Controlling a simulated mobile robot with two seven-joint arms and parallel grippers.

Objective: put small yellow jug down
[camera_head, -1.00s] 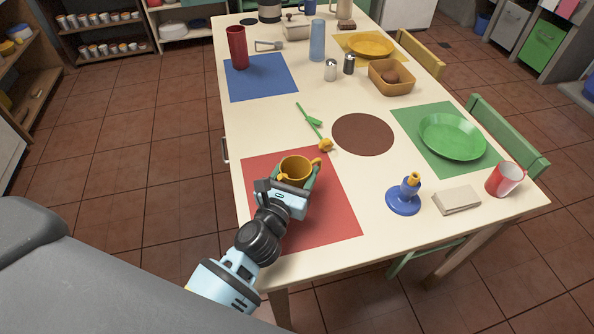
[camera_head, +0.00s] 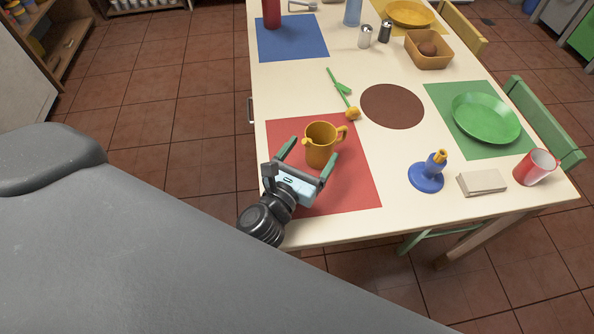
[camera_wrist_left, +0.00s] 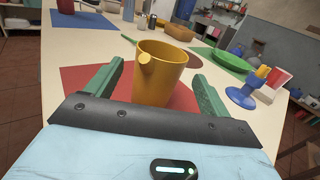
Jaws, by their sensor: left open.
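The small yellow jug (camera_head: 321,146) stands upright on the red placemat (camera_head: 352,183) near the table's front left corner. Its handle points to the upper right in the head view and its spout to the left. My left gripper (camera_head: 307,159) is open, with its green fingers on either side of the near part of the jug and apart from it. In the left wrist view the jug (camera_wrist_left: 160,73) stands just beyond and between the two spread fingers (camera_wrist_left: 158,92). My right gripper is not in view.

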